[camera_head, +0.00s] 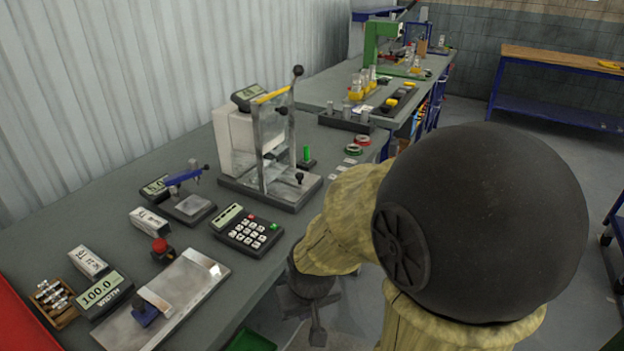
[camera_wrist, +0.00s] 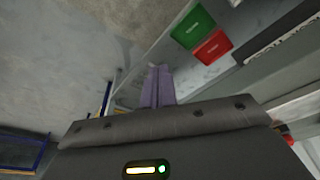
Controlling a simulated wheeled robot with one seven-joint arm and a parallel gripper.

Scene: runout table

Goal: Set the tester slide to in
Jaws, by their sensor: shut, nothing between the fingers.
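The tester (camera_head: 235,140) stands on the bench near the middle of the head view. It is a white housing with a display on top, a clear guard in front and a tall lever with a black knob. A low metal base with a small black knob (camera_head: 298,177) sits at its front; I take this for the slide, but cannot tell its position. My gripper (camera_head: 318,336) is low beside the bench's front edge, apart from the tester. In the wrist view its fingers (camera_wrist: 158,84) are together and hold nothing. The tester is not recognisable in the wrist view.
A keypad box (camera_head: 247,230) lies in front of the tester. A width gauge (camera_head: 105,293) and metal plate (camera_head: 160,300) are nearer. Green (camera_wrist: 193,29) and red (camera_wrist: 212,47) bins show in the wrist view. My arm covers part of the bench's right edge.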

